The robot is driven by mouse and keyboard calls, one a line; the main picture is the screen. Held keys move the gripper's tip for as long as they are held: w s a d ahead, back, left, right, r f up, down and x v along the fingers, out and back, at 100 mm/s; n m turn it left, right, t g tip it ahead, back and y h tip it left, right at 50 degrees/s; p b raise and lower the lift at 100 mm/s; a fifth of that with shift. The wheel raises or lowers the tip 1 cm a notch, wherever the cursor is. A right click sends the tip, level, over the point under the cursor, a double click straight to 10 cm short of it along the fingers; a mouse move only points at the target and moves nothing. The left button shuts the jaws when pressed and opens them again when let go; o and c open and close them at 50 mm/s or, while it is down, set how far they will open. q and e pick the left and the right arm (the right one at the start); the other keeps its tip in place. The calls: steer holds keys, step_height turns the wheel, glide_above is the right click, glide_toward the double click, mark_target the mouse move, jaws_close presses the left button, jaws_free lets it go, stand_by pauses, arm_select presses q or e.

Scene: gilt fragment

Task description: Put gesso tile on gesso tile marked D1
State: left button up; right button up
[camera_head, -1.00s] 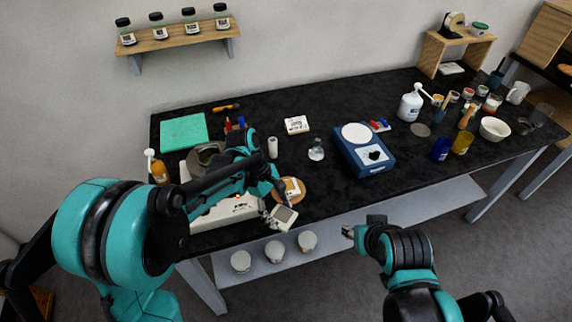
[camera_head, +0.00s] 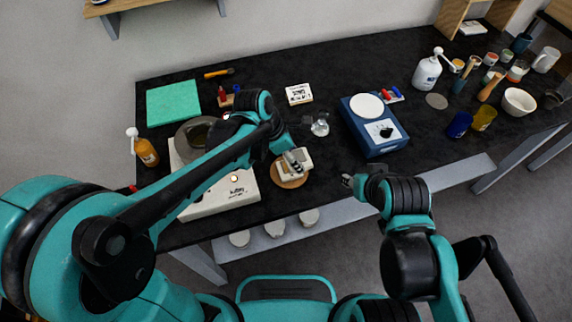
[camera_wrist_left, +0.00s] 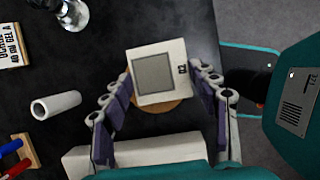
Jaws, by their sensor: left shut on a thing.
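A white-rimmed gesso tile with a grey square face, its mark looking like D2, is between the fingers of my left gripper (camera_wrist_left: 166,92) in the left wrist view (camera_wrist_left: 157,70). In the head view my left gripper (camera_head: 291,160) is shut on this tile (camera_head: 306,158), over a round tan disc (camera_head: 290,183). The disc's edge shows below the tile in the wrist view (camera_wrist_left: 160,106). The tile that lay on the disc is hidden now; I cannot tell whether the two touch. My right gripper (camera_head: 347,181) is by the table's front edge, away from the tiles; its jaw opening is unclear.
A white hotplate-like device (camera_head: 235,192) stands left of the disc. A blue scale (camera_head: 374,130) stands right of it. A glass flask (camera_head: 320,126) and a white cylinder (camera_wrist_left: 56,105) are close by. A green mat (camera_head: 173,103) lies at the back left.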

mark_target(286, 169)
arm_select(q)
steer(key=shift+w+a+f+b, duration=0.2)
steer(key=shift+w+a+f, duration=0.2)
steer(key=shift+a, duration=0.2)
steer(key=shift+w+a+f+b, duration=0.15)
steer(key=shift+w+a+f, duration=0.15)
steer(key=shift+a+f, duration=0.25)
step_height(286, 169, down, 4)
steer(key=shift+r+b, duration=0.1)
steer(key=shift+b, duration=0.85)
steer(key=o, duration=1.3)
steer(key=shift+c, duration=0.2)
